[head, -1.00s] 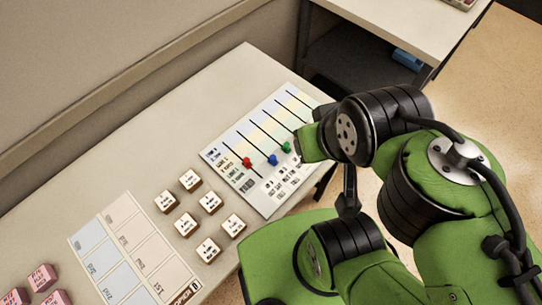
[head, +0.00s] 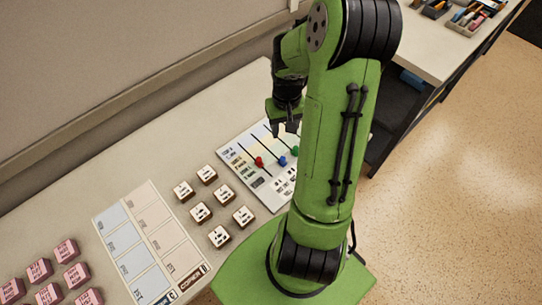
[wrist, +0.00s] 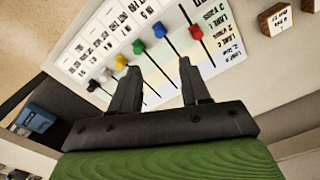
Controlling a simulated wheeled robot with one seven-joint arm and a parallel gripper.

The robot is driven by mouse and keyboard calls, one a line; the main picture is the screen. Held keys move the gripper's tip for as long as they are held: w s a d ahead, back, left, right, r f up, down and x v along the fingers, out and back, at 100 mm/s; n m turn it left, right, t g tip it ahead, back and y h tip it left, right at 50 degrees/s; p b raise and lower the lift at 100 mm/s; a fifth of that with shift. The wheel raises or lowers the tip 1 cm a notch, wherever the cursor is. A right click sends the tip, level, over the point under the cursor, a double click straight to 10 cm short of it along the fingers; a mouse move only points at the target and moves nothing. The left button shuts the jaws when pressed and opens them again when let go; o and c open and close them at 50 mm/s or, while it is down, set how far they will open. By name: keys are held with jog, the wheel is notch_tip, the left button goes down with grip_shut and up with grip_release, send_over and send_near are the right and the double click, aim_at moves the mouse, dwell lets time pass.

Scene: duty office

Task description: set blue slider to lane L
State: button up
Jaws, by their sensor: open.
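The slider board (head: 232,152) lies on the desk, partly behind my arm in the head view. The blue slider (head: 283,161) stands between the red slider (head: 259,161) and the green slider (head: 295,150). In the wrist view the blue slider (wrist: 159,30) sits on its dark slot, near the end by the printed labels. My gripper (head: 285,128) is open and empty, pointing down over the board. In the wrist view its fingertips (wrist: 160,66) are apart and short of the blue slider, over the slots. Which printed label is lane L is too small to read.
In the wrist view, yellow, white and black sliders follow beyond the green one. Several white-topped blocks (head: 201,212), a label card (head: 140,235) and pink blocks (head: 66,249) lie left of the board. A wall panel (head: 120,60) borders the desk's back.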

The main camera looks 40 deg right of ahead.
aim_at(283, 158)
notch_tip(283, 158, down, 15)
jog(key=shift+r+b, duration=0.1)
jog(key=shift+b, duration=1.05)
grip_shut()
